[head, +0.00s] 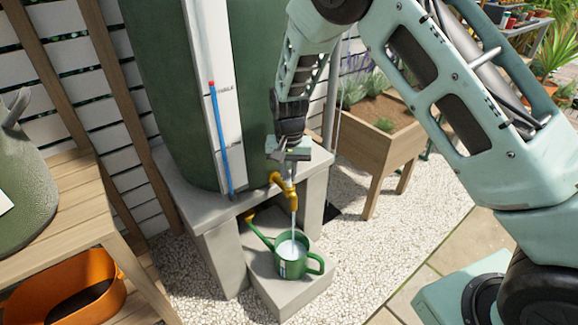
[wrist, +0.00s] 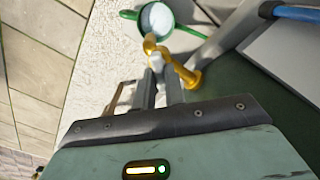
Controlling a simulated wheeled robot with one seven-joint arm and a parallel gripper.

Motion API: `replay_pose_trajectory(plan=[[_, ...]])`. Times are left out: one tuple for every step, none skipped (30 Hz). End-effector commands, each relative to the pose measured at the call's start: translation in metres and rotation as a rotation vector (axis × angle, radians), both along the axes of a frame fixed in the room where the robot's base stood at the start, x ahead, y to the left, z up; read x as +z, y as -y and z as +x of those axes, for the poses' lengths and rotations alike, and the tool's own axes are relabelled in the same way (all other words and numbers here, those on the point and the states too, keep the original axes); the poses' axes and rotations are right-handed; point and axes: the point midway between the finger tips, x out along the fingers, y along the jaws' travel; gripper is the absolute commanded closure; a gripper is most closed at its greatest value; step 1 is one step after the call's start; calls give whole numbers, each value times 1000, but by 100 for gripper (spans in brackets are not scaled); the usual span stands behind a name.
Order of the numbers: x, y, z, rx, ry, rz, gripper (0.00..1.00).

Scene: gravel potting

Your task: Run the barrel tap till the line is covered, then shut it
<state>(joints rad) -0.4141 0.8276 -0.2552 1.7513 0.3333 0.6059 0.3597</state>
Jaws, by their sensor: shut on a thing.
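A yellow barrel tap (head: 291,203) sticks out at the foot of the green barrel (head: 158,75). It also shows in the wrist view (wrist: 192,76). My gripper (head: 284,168) is at the top of the tap, shut on its handle, which the fingers largely hide. In the wrist view my gripper's fingers (wrist: 162,84) meet at the tap. A pale stream of water (head: 294,226) falls from the spout into the open top of a green watering can (head: 312,262). Pale water (wrist: 157,19) shows inside the can. I cannot make out a line inside it.
The can stands on a low concrete block (head: 286,294) below the barrel's concrete stand (head: 222,262). A blue gauge tube (head: 221,140) runs up the barrel. A wooden planter (head: 355,160) stands behind right; a wooden bench (head: 75,190) is at left. Gravel lies around.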

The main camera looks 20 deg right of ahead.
Motion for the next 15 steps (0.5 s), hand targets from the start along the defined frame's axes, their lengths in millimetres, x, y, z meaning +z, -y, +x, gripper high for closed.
replay_pose_trajectory(plan=[[6,1,0,-38,-2,-1,100],[6,1,0,-63,-2,-2,100],[6,1,0,-100,-2,-2,100],[7,0,0,-129,-2,-2,100],[7,1,0,-158,-2,-2,100],[6,1,0,-196,-2,-3,100],[6,1,0,-224,-1,-2,100],[6,1,0,-253,-1,-2,100],[6,1,0,-291,-1,-2,100],[6,1,0,-320,-1,-3,100],[6,1,0,-348,-1,-2,100],[6,1,0,-387,0,-2,100],[6,1,0,-414,0,-3,100],[6,1,0,-442,0,-3,100],[6,1,0,-479,0,-3,100]])
